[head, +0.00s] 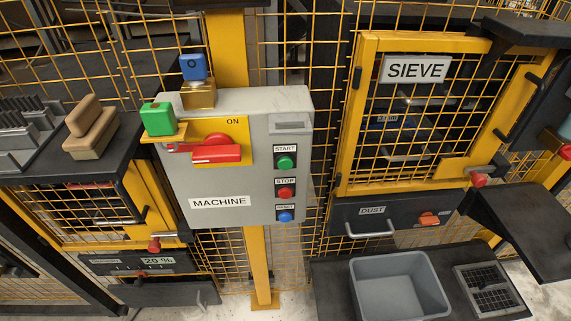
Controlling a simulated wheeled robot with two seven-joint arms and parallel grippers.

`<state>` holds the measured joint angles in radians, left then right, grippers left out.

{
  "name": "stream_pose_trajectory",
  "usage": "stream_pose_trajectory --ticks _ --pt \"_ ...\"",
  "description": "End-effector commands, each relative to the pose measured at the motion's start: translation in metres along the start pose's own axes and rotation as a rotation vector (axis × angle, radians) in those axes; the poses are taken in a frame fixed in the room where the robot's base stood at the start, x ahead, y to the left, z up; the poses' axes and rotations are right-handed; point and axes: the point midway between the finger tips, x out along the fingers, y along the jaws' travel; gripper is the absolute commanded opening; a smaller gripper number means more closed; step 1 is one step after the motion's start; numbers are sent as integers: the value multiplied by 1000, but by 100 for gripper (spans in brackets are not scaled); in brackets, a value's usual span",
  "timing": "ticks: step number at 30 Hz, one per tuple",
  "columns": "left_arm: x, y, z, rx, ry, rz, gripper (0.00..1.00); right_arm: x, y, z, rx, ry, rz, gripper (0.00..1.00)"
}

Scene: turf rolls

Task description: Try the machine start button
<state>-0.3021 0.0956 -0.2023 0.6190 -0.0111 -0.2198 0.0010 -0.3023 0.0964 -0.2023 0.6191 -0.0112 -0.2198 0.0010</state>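A grey control box (180,190) labelled MACHINE stands on a yellow post in the middle of the head view. On its right side is a green START button (285,162). Below it are a red STOP button (286,194) and a blue button (285,217) with a small label too blurred to read surely. A red rotary switch handle (215,150) lies about level on a yellow plate marked ON. Neither of my grippers shows in the head view, and nothing covers the buttons.
A green block (158,119) and a blue block (193,67) sit by the box's top left. A SIEVE door (350,110) in a yellow frame stands right. A grey bin (400,288) sits low right. A dark shelf (110,150) holds a wooden brush (90,130) at left.

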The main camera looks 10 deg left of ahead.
Motion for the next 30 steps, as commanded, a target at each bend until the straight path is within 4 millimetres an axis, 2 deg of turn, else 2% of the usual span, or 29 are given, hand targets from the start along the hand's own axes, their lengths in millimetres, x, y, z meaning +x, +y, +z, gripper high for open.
stream_pose_trajectory --ticks 1,2,11,30 --pt "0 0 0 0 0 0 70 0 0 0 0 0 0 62" --pt "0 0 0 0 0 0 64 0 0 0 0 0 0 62" --pt "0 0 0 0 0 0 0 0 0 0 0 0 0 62" --pt "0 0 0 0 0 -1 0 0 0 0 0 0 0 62"
